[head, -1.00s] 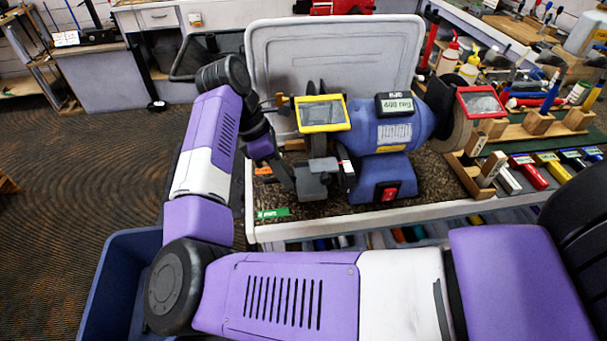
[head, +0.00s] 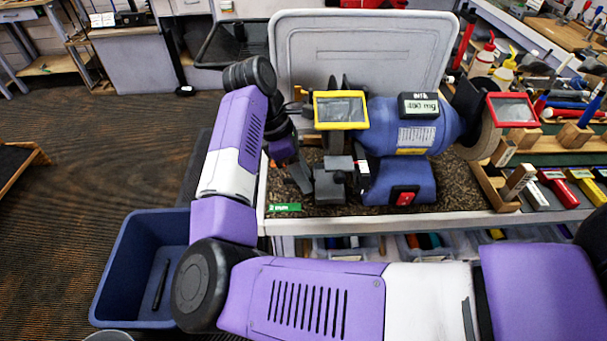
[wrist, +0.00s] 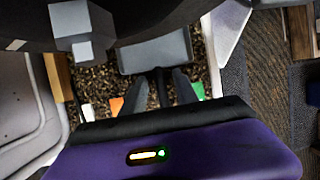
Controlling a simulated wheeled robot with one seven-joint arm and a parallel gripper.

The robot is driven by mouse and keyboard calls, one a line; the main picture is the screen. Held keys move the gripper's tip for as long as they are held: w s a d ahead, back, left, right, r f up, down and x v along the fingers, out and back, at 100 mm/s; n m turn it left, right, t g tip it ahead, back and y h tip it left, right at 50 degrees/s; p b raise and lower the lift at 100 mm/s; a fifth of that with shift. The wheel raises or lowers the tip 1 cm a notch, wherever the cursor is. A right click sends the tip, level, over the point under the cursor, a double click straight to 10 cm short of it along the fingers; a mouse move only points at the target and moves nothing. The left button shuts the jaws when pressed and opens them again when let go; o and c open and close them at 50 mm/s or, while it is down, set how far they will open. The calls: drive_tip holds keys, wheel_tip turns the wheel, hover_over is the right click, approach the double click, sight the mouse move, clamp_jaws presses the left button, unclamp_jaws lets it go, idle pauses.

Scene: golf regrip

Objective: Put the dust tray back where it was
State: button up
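The dust tray appears to be the small grey tray (head: 329,188) under the left wheel of the blue bench grinder (head: 400,180). In the wrist view the grey tray (wrist: 155,53) lies ahead of my fingers, with a short dark handle (wrist: 159,86) pointing toward me. My gripper (wrist: 161,80) has its two fingers apart, one on each side of this handle, with gaps showing. In the head view my gripper (head: 303,180) is just left of the tray, low over the speckled bench top. The tray's far side is hidden by the grinder.
A large pale panel (head: 365,40) stands upright behind the grinder. A green label (head: 285,208) lies at the bench's front left edge. Wooden blocks and coloured tools crowd the bench at right. A blue bin (head: 130,270) stands on the floor at left.

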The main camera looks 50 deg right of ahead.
drive_tip(key=shift+r, duration=0.2)
drive_tip(key=shift+w+r, duration=0.1)
drive_tip(key=shift+w, duration=0.05)
drive_tip(key=w+a+b, duration=0.1)
drive_tip(key=w, duration=0.2)
drive_tip(key=w+a+b, duration=0.2)
drive_tip(key=w, duration=0.2)
drive_tip(key=w+a+b, duration=0.1)
drive_tip(key=w, duration=0.3)
drive_tip(key=shift+w+a+r, duration=0.15)
drive_tip(key=shift+w+r, duration=0.1)
drive_tip(key=shift+r, duration=0.15)
